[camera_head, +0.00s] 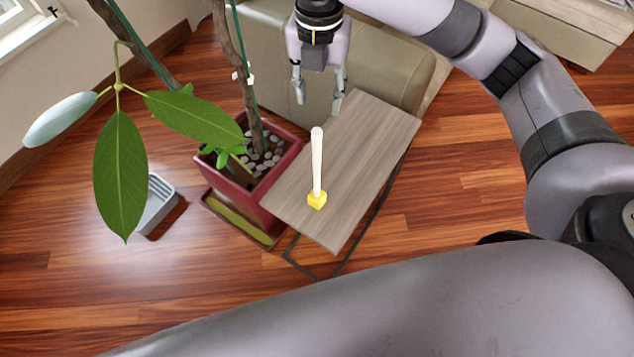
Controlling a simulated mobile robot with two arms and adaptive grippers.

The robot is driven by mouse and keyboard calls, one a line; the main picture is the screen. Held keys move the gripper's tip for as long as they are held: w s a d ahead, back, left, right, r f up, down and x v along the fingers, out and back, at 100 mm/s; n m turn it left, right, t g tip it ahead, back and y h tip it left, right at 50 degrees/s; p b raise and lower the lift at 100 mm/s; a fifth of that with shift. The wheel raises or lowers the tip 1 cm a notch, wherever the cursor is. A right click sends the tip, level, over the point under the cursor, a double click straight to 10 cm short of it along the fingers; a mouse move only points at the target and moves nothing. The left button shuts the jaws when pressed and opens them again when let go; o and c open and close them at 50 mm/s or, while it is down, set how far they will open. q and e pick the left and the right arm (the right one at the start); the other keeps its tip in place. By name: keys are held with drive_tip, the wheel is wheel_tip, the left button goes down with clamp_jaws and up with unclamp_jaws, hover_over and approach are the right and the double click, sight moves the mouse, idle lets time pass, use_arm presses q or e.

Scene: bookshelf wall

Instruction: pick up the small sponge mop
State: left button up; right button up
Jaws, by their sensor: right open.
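The small sponge mop (317,172) has a white handle and a yellow sponge head. It stands upright, head down, on a small wooden side table (372,135). My right gripper (319,97) is open and empty, with its fingers pointing down. It is in the air beyond the mop, near the table's far left corner and in front of the sofa. It does not touch the mop. My left gripper is out of view.
A plant in a red square pot (275,195) stands against the table's left side, and its trunk and leaves (120,178) rise high. A beige sofa (385,62) is behind the table. A grey basket (158,205) sits on the wooden floor. Floor right of the table is clear.

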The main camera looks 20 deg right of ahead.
sight(317, 149)
wheel_tip(317, 149, down, 11)
drive_tip(key=shift+f+p, duration=0.1)
drive_tip(key=shift+p, duration=0.8)
drive_tip(key=f, duration=0.1)
drive_tip(key=f+p, duration=0.1)
drive_tip(key=f, duration=0.2)
drive_tip(key=shift+s+a+f+p, duration=0.15)
drive_tip(key=shift+s+a+p, duration=0.05)
drive_tip(key=shift+s+p, duration=0.1)
drive_tip(key=shift+f, duration=0.45)
clamp_jaws()
